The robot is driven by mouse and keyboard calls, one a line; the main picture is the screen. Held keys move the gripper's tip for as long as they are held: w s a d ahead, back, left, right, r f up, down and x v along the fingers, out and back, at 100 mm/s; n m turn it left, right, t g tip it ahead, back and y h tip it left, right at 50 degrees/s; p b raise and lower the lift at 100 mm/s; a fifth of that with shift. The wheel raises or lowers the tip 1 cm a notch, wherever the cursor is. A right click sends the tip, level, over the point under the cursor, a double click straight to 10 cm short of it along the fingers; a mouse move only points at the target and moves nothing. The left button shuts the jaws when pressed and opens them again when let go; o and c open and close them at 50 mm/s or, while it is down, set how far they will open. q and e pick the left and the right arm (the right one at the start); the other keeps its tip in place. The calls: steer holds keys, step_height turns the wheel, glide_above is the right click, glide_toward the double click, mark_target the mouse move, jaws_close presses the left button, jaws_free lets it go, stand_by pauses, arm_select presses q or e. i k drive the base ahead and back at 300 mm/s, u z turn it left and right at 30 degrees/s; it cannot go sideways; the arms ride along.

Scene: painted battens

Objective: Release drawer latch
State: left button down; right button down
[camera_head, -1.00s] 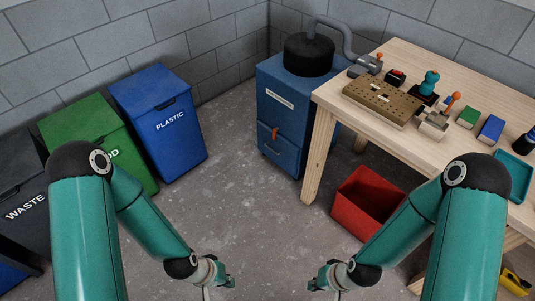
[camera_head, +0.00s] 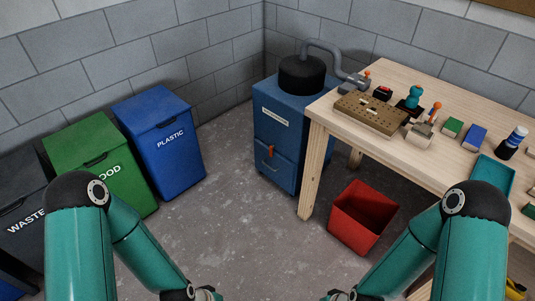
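The drawer (camera_head: 271,169) is the lower front of a blue cabinet (camera_head: 278,120) that stands against the back wall, left of the workbench. It looks closed. A small orange latch (camera_head: 270,151) sits upright near the drawer's top edge. My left arm comes in at the lower left and my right arm at the lower right. Both arms run down to the bottom edge of the picture, far from the drawer. The fingertips of both grippers lie below the picture.
A wooden workbench (camera_head: 455,175) with tools stands right of the cabinet; its front leg (camera_head: 312,172) is near the drawer. A red bin (camera_head: 362,215) sits on the floor. Blue (camera_head: 160,145), green (camera_head: 98,165) and dark (camera_head: 22,205) bins line the left. Floor (camera_head: 235,215) between is clear.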

mark_target(270, 148)
steer(key=u, duration=0.35)
steer(key=i, duration=1.25)
steer(key=u, duration=0.55)
steer(key=i, duration=0.55)
steer(key=z, duration=0.05)
